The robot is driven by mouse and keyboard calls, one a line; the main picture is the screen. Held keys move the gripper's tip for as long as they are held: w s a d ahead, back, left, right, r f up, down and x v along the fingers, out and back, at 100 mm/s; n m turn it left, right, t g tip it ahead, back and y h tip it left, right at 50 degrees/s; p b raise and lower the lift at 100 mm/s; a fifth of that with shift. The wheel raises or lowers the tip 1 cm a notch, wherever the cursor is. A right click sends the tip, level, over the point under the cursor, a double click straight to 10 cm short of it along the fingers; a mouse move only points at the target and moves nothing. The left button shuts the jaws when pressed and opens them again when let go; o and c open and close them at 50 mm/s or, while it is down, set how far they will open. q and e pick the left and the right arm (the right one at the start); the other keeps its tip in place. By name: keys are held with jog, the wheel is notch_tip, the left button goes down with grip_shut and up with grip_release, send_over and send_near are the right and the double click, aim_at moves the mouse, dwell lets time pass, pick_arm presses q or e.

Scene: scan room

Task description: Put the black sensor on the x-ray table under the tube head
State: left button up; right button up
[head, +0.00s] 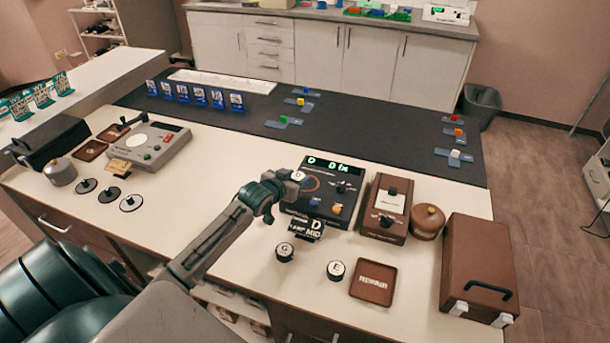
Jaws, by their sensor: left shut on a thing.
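My left gripper (284,188) is shut on a small round piece with a white lettered top (298,175), held over the left edge of a black box with a green display (325,187). The gripper hides most of the piece. Two black round pieces with white lettered tops, G (285,252) and E (336,269), stand on the white bench in front. I cannot tell which thing is the black sensor. I cannot make out an x-ray table or a tube head. My right gripper is not in view.
A card marked D MID (307,229) stands before the black box. A brown tray (373,282), brown device (385,210) and brown case (478,266) are to the right. A grey device (150,145) and several discs (109,194) are left. The dark mat (350,130) has free room.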

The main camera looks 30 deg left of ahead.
aim_at(302, 173)
pick_arm(q)
jog(key=w, duration=0.3)
jog(key=shift+f, duration=0.1)
jog(key=shift+w+d+p, duration=0.1)
jog(key=shift+w+p, duration=0.5)
jog(key=shift+w, duration=0.35)
notch_tip(302, 173, down, 2)
jog(key=shift+s+p, duration=0.15)
jog(key=shift+p, duration=0.3)
jog(key=shift+f+p, duration=0.3)
jog(key=shift+f, duration=0.35)
